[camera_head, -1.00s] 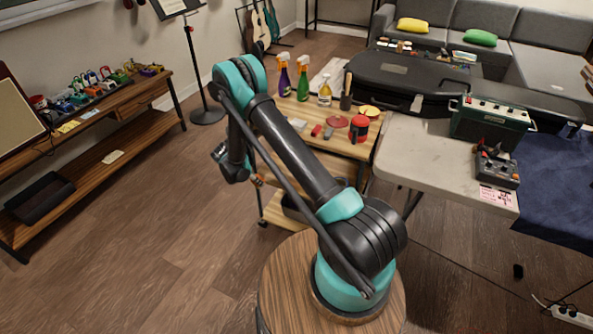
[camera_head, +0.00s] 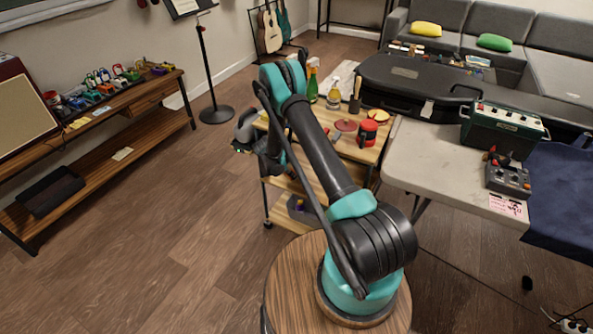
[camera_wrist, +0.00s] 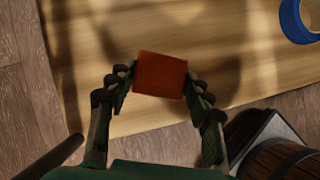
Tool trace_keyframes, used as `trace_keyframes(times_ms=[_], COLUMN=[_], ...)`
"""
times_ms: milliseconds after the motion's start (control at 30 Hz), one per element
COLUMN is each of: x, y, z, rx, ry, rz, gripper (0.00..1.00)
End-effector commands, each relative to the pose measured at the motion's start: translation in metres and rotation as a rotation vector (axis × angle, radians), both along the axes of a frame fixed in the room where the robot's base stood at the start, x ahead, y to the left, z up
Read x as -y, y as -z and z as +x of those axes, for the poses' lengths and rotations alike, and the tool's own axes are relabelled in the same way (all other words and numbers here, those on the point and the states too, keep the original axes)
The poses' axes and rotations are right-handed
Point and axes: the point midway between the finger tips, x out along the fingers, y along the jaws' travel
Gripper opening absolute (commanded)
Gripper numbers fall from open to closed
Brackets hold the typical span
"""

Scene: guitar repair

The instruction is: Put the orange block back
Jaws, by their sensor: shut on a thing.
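In the wrist view, the orange block (camera_wrist: 160,74), dark orange-red in the shade, sits between the two fingertips of my gripper (camera_wrist: 160,82). My gripper is shut on it, with a finger at each side. A light wooden surface (camera_wrist: 130,28) lies beneath the block in that view. The gap between block and wood cannot be told. In the head view my arm hides much of the cart's left side, and I cannot make out the block there.
A wooden cart (camera_head: 342,148) holds a green spray bottle (camera_head: 312,86), a red-and-black container (camera_head: 367,133) and several small items. A blue ring (camera_wrist: 297,20) lies at the upper right of the wrist view. A white table (camera_head: 430,165) stands to the right. Floor (camera_head: 165,215) is clear to the left.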

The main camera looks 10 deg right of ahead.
Motion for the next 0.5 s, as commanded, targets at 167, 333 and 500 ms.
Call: trace_keyframes(times_ms=[167, 333, 500], x=[0.017, 0.039, 0.039], y=[0.0, 0.0, 0.006], z=[0.008, 0.022, 0.022], rx=[0.001, 0.0, 0.0], ry=[0.003, 0.002, 0.0], rz=[0.0, 0.0, 0.0], gripper=[0.19, 0.19, 0.19])
